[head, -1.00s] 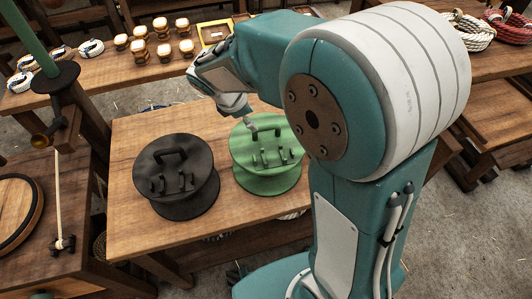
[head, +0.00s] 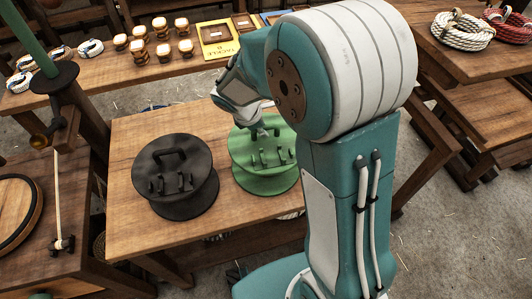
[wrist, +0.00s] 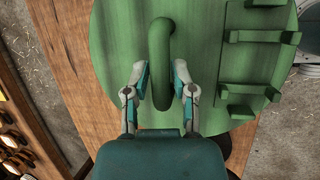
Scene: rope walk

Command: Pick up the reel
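A green reel (head: 266,178) stands upright on the wooden table (head: 128,118), with a looped handle and several small brackets on its top disc. A black reel (head: 177,190) of the same form stands to its left. My gripper (head: 262,130) is over the far part of the green reel's top in the head view, where my arm hides part of the reel. In the wrist view my gripper (wrist: 161,75) is open, with one finger on each side of the green handle (wrist: 161,40). Gaps show between the fingers and the handle.
More rope coils (head: 460,30) lie on a bench at right. A post (head: 50,75) stands at left.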

